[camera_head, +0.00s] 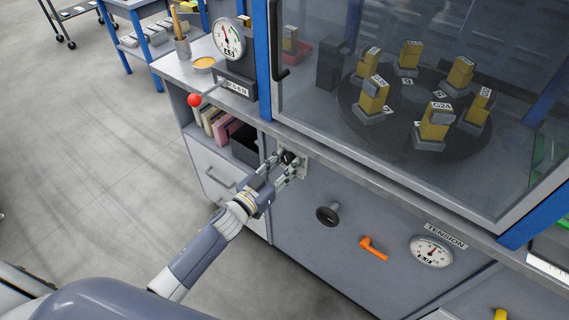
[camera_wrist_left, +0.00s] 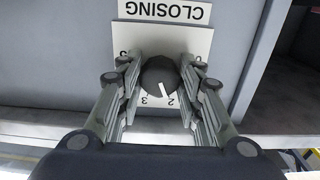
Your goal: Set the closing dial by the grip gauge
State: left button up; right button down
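The closing dial (camera_wrist_left: 160,83) is a round black knob on a white numbered plate (camera_wrist_left: 192,42). It shows in the left wrist view under the label CLOSING (camera_wrist_left: 165,11), which reads upside down. Its white pointer line is by the 2, on the side towards the 3. My left gripper (camera_wrist_left: 160,72) has one finger on each side of the knob, close against it. In the head view this gripper (camera_head: 287,162) reaches the cabinet front and partly hides the dial. A round white gauge (camera_head: 229,38) stands on the counter; its label (camera_head: 236,87) is not clearly legible. My right gripper is not in view.
A lever with a red ball (camera_head: 194,100) juts out near the counter gauge. Right of my gripper are a black knob (camera_head: 328,214), an orange handle (camera_head: 374,248) and the TENSION gauge (camera_head: 431,251). A glazed enclosure above holds a dark turntable (camera_head: 398,122) with yellow blocks.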

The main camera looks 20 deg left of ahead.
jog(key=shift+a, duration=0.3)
pick_arm(q)
jog(key=shift+m, duration=0.4)
jog(key=m, duration=0.3)
jog(key=m+b, duration=0.1)
jog(key=m, duration=0.4)
jog(key=shift+m, duration=0.3)
jog(key=m+b, duration=0.1)
jog(key=m, duration=0.4)
jog(key=shift+m+b, duration=0.35)
jog(key=shift+m, duration=1.15)
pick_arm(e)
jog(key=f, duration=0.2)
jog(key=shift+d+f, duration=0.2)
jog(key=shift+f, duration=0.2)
pick_arm(q)
jog(key=shift+m, duration=0.3)
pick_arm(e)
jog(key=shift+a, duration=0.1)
